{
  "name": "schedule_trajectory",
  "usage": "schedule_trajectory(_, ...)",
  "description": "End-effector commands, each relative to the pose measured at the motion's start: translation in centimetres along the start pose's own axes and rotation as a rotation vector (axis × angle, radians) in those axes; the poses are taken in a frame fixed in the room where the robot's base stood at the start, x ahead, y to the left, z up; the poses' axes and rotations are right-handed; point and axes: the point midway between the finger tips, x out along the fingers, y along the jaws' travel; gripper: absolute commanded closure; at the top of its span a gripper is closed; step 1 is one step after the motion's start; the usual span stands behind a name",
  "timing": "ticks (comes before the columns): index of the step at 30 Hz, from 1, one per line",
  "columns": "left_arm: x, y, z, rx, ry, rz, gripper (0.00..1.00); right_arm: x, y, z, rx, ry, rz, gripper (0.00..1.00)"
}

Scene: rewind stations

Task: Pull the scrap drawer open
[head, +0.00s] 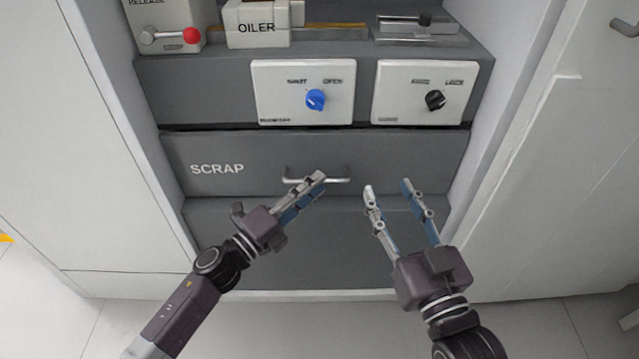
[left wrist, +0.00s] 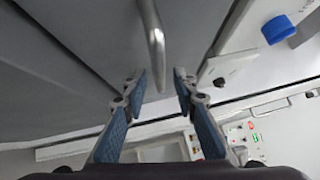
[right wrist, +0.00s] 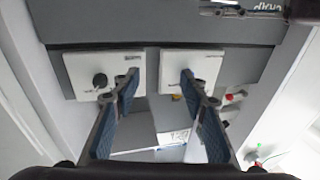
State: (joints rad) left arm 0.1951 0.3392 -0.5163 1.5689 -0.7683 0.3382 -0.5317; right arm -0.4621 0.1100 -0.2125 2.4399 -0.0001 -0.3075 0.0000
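The scrap drawer (head: 228,150) is a wide dark grey front labelled SCRAP in the head view. It looks shut, with a thin dark gap along its top edge. Its pale metal bar handle (head: 338,181) is at the middle of the front and also shows in the left wrist view (left wrist: 154,38). My left gripper (head: 318,183) is at the handle with its fingers apart. In the left wrist view the handle's end lies between the fingertips, without clear contact on either finger. My right gripper (head: 388,187) is open and empty, to the right of the handle.
Above the drawer are a panel with a blue knob (head: 315,100) and one with a black knob (head: 435,100). On the shelf above stand an OILER block (head: 257,28) and a red-knobbed lever (head: 191,35). White cabinet walls flank the drawer. The floor in front is clear.

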Motion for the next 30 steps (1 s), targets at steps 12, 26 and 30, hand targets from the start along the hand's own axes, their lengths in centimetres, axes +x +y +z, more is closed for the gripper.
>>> schedule_trajectory(12,2.2,0.1,0.0,-0.001,0.000,0.001,0.73,0.1,-0.2,-1.7,0.002,0.077,-0.004,0.60)
schedule_trajectory(26,2.1,0.1,0.0,-0.001,0.000,0.001,1.00,0.1,-0.2,-1.7,0.002,0.077,-0.004,0.60)
schedule_trajectory(30,2.1,0.1,0.0,-0.001,0.000,0.001,1.00,0.1,-0.2,-1.7,0.002,0.077,-0.004,0.60)
